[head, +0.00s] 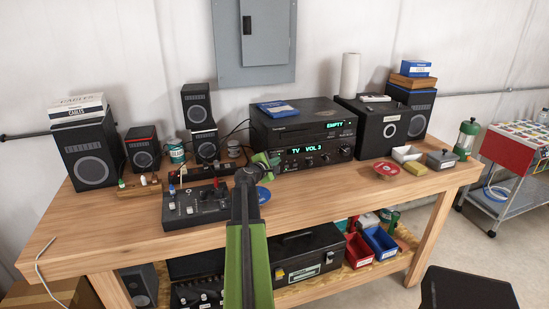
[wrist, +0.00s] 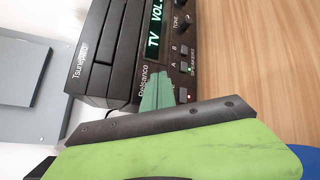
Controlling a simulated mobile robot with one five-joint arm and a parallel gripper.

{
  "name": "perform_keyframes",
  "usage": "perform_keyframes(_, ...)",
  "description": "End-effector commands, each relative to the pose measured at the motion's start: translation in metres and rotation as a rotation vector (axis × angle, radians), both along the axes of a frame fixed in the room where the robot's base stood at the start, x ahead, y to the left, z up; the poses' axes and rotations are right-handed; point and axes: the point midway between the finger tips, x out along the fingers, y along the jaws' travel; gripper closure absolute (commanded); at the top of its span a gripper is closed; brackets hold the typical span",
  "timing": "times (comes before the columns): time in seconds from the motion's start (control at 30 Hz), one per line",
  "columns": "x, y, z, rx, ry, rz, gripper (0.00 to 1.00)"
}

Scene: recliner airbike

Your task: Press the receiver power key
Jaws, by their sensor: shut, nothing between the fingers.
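The receiver (head: 318,155) is the lower black unit of a stack on the workbench, with its display lit "TV VOL 3". My gripper (head: 266,160) is shut and empty at the left end of its front panel. In the wrist view the receiver's panel (wrist: 168,50) appears turned on its side, and my gripper's green tip (wrist: 157,92) overlaps the panel near the brand name. A small dark key (wrist: 182,96) shows right beside the tip, its label partly covered; I cannot tell whether it is the power key. Whether the tip touches the panel is unclear.
A disc player (head: 300,122) reading "EMPTY" sits on the receiver. A black mixer (head: 200,203) lies to the left, and a large black box (head: 378,125) stands to the right. A blue disc (head: 263,194) lies in front.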

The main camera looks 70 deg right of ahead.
Motion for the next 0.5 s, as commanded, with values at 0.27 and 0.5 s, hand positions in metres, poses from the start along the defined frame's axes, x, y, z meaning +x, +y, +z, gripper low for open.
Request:
perform_keyframes(0.27,-0.021,0.026,0.000,0.000,-0.001,-0.002,1.00)
perform_keyframes(0.5,-0.036,0.044,0.000,0.000,-0.001,0.000,1.00)
